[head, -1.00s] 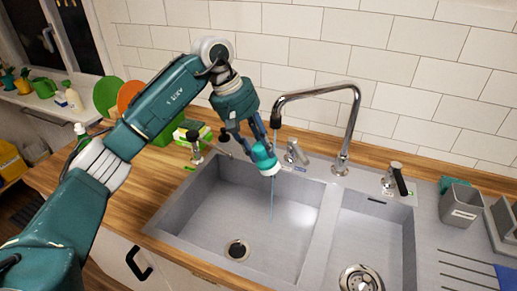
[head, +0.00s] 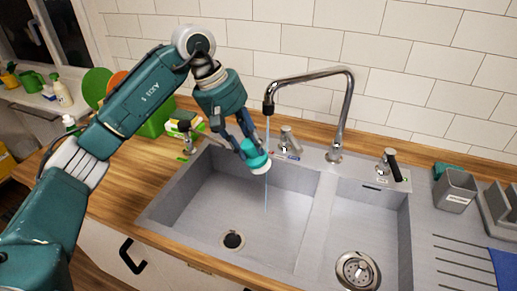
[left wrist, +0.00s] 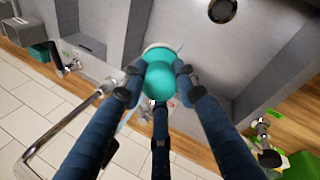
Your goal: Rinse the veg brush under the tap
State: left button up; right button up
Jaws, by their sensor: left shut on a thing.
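The veg brush (head: 256,157) is a round teal knob with a pale bristle side facing down. My left gripper (head: 248,145) is shut on it and holds it above the left sink basin (head: 205,205), below the tap's spout. A thin stream of water (head: 267,195) falls from the chrome tap (head: 345,110) into the basin, at the brush's right edge. In the left wrist view the fingers (left wrist: 158,85) close around the teal brush knob (left wrist: 160,80), and its pale rim shows beyond. Whether water reaches the bristles is hard to tell. My right gripper is not in view.
A smaller right basin (head: 365,225) lies beyond a divider. A grey caddy (head: 456,190) stands on the drainer at right. A soap dispenser (head: 190,135) and a green box (head: 158,122) stand behind the basin at left. The left basin holds nothing but its drain.

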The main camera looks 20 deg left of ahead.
pick_arm(q)
jog(key=s, duration=0.1)
jog(key=s+b, duration=0.1)
jog(key=s, duration=0.2)
jog(key=shift+d, duration=0.25)
dwell(1.2)
jog(key=s+r, duration=0.4)
jog(key=s, duration=0.1)
jog(key=shift+d, duration=0.25)
dwell(0.4)
